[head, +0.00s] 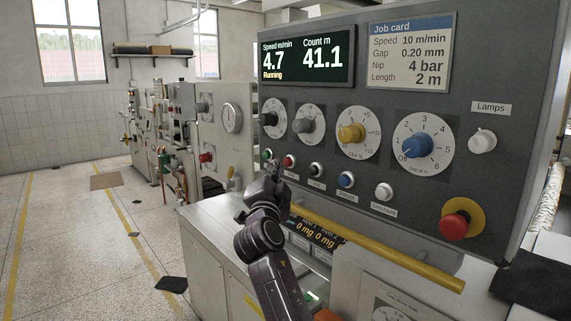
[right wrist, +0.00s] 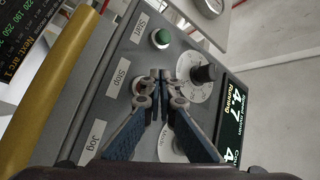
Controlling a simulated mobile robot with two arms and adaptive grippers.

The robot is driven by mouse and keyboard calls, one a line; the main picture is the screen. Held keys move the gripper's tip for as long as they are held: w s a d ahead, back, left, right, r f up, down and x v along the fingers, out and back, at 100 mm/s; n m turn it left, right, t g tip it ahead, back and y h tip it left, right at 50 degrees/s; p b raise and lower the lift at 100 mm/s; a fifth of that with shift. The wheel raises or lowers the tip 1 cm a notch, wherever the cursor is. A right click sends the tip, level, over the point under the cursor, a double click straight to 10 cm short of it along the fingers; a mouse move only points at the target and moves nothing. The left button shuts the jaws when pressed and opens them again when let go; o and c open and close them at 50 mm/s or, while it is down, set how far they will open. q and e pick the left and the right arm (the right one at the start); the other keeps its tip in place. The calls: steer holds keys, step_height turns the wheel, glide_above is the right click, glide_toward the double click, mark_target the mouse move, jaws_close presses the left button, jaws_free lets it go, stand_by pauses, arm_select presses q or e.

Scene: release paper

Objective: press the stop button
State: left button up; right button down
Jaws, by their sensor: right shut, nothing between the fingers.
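The red stop button (head: 289,161) sits in the button row of the grey control panel (head: 400,120), between the green start button (head: 268,155) and a black button (head: 316,170). My right gripper (head: 274,172) is shut and empty, just below and left of the stop button in the head view. In the right wrist view the shut fingertips (right wrist: 159,78) stand in front of the panel beside the "Stop" label (right wrist: 118,78); they largely hide the stop button. The green start button (right wrist: 161,38) shows above them. I cannot tell whether the fingertips touch the panel. My left gripper is not in view.
The display (head: 306,56) reads 4.7 m/min, "Running", count 41.1. Several dials sit above the buttons, including a yellow knob (head: 351,133). A red mushroom button (head: 455,225) is at lower right. A yellow rail (head: 400,263) runs below the panel.

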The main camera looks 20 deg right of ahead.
stand_by(0.8)
steer(key=shift+w+d+b, duration=0.15)
steer(key=shift+d+b, duration=0.25)
steer(key=shift+b, duration=0.05)
steer(key=shift+w+d+b, duration=0.15)
steer(key=shift+d+b, duration=0.2)
steer(key=shift+d, duration=0.1)
stand_by(0.9)
steer(key=shift+a, duration=0.1)
steer(key=shift+s+a+f+b, duration=0.1)
steer(key=shift+s+a+b, duration=0.1)
steer(key=shift+a+b, duration=0.25)
steer(key=shift+s+a, duration=0.15)
steer(key=shift+a, duration=0.1)
steer(key=shift+b, duration=0.35)
